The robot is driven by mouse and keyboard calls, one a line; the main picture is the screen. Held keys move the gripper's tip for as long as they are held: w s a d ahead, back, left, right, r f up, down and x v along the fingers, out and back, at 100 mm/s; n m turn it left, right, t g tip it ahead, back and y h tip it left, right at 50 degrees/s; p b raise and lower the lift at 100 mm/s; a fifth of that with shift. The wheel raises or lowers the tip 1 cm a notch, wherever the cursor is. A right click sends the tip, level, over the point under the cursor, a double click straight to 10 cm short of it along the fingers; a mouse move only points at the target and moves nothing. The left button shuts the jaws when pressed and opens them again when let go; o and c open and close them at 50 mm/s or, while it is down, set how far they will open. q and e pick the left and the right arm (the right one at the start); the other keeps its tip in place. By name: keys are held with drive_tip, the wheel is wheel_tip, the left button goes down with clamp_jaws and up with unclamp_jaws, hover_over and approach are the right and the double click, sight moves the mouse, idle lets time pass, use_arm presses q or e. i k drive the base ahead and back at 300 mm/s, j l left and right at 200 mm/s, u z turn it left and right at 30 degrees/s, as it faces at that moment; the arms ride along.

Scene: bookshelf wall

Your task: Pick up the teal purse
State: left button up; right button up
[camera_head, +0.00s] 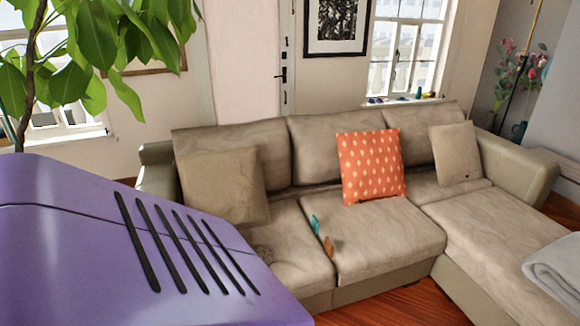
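A small teal item (315,224), which looks like the teal purse, stands near the middle of the beige sofa (385,240). It is at the seam between two seat cushions, and its details are too small to make out. A small orange-brown item (328,246) is just in front of it, to the lower right. I cannot tell whether the two touch. Neither of my grippers is in view.
A large purple slotted surface (90,250) blocks the lower left; I cannot tell what it belongs to. An orange patterned pillow (371,165) and beige pillows (222,185) rest on the sofa. A grey blanket (556,268) lies at right. Wooden floor (400,308) shows in front.

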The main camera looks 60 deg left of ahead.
sight(314, 223)
drive_tip(key=u, duration=1.7)
